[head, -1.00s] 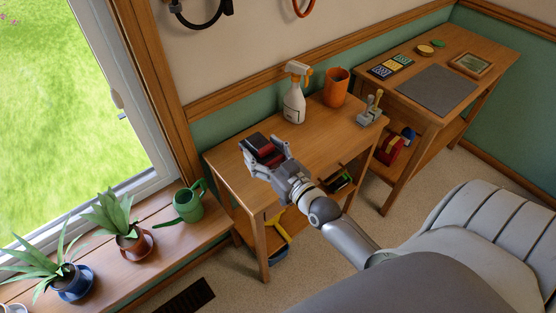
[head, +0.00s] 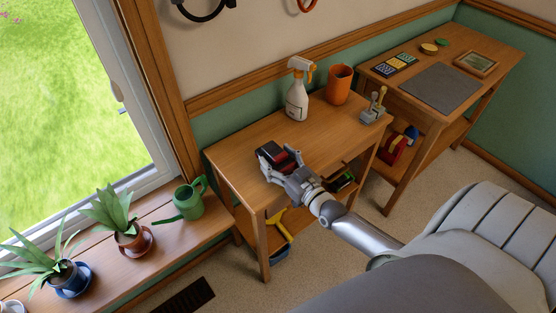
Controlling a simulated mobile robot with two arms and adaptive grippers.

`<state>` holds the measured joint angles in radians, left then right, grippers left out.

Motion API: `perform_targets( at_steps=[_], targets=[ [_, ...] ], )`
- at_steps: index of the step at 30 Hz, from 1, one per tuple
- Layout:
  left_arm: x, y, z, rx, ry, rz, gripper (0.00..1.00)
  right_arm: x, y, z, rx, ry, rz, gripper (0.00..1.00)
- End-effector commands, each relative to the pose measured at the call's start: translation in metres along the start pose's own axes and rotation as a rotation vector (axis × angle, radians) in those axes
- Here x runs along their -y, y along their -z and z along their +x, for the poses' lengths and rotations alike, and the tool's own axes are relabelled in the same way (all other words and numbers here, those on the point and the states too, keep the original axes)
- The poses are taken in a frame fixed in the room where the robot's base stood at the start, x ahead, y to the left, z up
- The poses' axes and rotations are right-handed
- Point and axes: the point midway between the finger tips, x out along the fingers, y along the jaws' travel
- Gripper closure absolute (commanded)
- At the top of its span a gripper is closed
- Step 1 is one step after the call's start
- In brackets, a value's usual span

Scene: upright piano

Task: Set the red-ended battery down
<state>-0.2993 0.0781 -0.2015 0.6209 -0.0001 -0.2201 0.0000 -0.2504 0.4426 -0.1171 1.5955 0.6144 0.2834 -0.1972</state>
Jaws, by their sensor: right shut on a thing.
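The red-ended battery (head: 271,152) is a black block with a red end, at the left part of the wooden side table (head: 233,164). My right gripper (head: 275,164) is shut on it, with a finger on either side. The battery is at or just above the tabletop; I cannot tell whether it touches. The gripper hides part of it. My left gripper is not in view.
A spray bottle (head: 297,96), an orange cup (head: 339,84) and a small grey metal tool (head: 375,105) stand along the table's back and right. Bare tabletop lies between them and the gripper. Plants and a green watering can (head: 188,201) line the windowsill.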

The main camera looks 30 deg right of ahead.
Motion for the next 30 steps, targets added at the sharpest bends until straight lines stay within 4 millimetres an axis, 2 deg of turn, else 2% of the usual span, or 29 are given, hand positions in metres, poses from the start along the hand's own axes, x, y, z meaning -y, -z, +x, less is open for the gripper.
perform_targets(
  at_steps=[3, 4, 10, 23, 26, 30],
  targets=[
    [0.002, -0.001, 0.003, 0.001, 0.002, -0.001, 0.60, 0.000, -0.002, 0.001, -0.004, -0.001, 0.000, 0.73],
    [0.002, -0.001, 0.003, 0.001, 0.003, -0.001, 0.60, 0.000, -0.004, 0.000, 0.000, 0.000, 0.000, 0.33],
    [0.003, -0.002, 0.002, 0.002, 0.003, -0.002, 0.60, 0.000, -0.003, 0.000, 0.001, 0.000, 0.000, 0.08],
    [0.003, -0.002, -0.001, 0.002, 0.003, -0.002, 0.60, 0.000, 0.001, -0.002, 0.002, 0.000, 0.000, 0.08],
    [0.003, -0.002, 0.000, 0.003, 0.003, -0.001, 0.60, 0.000, -0.002, -0.014, 0.004, -0.001, 0.000, 0.08],
    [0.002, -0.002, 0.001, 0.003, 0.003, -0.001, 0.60, 0.001, -0.003, -0.040, 0.007, 0.000, 0.000, 0.08]
  ],
)
